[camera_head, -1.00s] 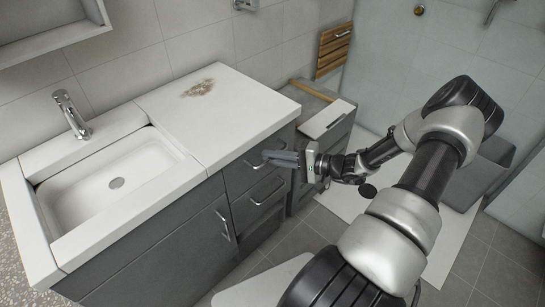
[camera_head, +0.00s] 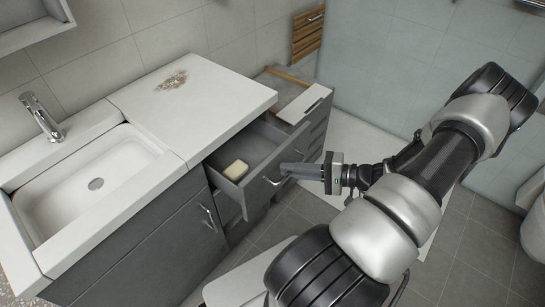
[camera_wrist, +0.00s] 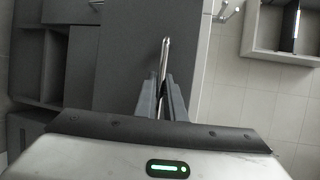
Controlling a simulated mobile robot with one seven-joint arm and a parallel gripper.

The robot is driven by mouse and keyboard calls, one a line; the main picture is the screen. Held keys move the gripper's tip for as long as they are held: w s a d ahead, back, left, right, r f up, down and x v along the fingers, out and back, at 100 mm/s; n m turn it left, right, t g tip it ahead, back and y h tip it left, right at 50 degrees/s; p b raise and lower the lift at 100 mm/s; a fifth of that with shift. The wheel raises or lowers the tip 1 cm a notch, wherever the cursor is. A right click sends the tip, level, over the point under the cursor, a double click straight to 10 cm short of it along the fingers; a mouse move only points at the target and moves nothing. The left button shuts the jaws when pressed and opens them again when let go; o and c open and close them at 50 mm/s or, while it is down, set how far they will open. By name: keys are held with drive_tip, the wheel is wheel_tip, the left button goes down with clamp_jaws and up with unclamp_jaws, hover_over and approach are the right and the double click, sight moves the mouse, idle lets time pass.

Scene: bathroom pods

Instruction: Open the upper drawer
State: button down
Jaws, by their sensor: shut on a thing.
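The upper drawer (camera_head: 258,185) of the grey vanity is pulled well out in the head view, and its inside shows. A cream bar-like object (camera_head: 236,170) lies in it near the left. My gripper (camera_head: 284,171) is at the drawer front, shut on its metal handle (camera_head: 271,181). In the wrist view the two fingers (camera_wrist: 165,100) close around the handle bar (camera_wrist: 164,58), with the grey drawer front (camera_wrist: 125,55) behind. The fingers hide part of the handle.
A lower drawer (camera_head: 228,207) below also appears partly open. A white countertop (camera_head: 190,105) with a sink (camera_head: 95,185) is above and left. A grey cabinet (camera_head: 318,130) stands behind the drawer. Tiled floor (camera_head: 475,250) is free at the right.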

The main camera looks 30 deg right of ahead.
drive_tip(key=s+d, duration=0.3)
drive_tip(key=s, duration=0.5)
drive_tip(key=c, duration=2.1)
unclamp_jaws()
drive_tip(key=v, duration=1.7)
drive_tip(key=shift+s+d+r, duration=0.1)
drive_tip(key=shift+s+r, duration=0.05)
drive_tip(key=shift+r, duration=0.05)
